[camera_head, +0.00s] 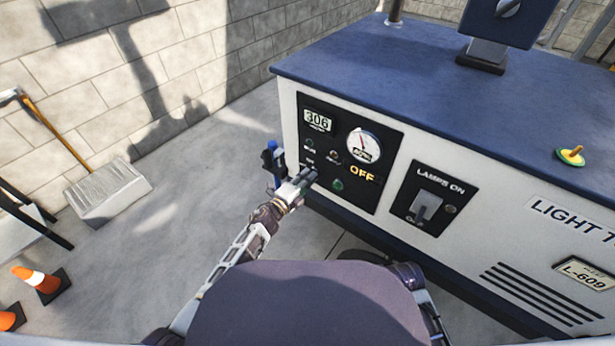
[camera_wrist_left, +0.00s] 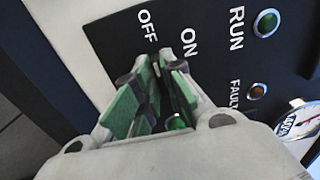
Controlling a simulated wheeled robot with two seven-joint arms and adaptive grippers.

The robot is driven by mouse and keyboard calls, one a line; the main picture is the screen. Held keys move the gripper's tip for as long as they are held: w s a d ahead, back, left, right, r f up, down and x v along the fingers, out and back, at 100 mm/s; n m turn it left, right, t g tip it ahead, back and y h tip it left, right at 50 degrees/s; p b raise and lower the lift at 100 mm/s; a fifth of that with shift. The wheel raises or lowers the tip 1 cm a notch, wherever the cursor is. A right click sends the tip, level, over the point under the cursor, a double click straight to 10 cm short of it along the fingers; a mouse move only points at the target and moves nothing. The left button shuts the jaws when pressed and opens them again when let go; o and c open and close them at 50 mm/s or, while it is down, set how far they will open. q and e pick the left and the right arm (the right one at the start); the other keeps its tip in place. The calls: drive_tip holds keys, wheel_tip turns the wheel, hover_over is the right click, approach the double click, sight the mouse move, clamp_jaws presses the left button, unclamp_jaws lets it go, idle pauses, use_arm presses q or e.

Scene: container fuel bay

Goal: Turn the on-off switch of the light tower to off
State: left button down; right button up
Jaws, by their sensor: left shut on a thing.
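The light tower (camera_head: 405,85) is a white cabinet with a blue top, and its black control panel (camera_head: 390,150) faces me. My left gripper (camera_head: 306,177) is at the panel's lower left, shut on the small on-off switch, which the fingers hide. In the left wrist view the gripper (camera_wrist_left: 160,76) has its green-padded fingers close together against the panel, below the white OFF and ON labels. The right gripper is not in view.
The panel also carries a 306 display (camera_head: 318,120), a round gauge (camera_head: 364,145), yellow OFF letters (camera_head: 361,174) and a green button (camera_head: 337,185). A separate LAMPS ON lever (camera_head: 424,206) is to the right.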

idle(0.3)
use_arm(q)
drive_tip(key=c, duration=1.5)
unclamp_jaws()
drive_tip(key=shift+v, duration=5.95)
drive_tip(key=shift+s+a, duration=0.1)
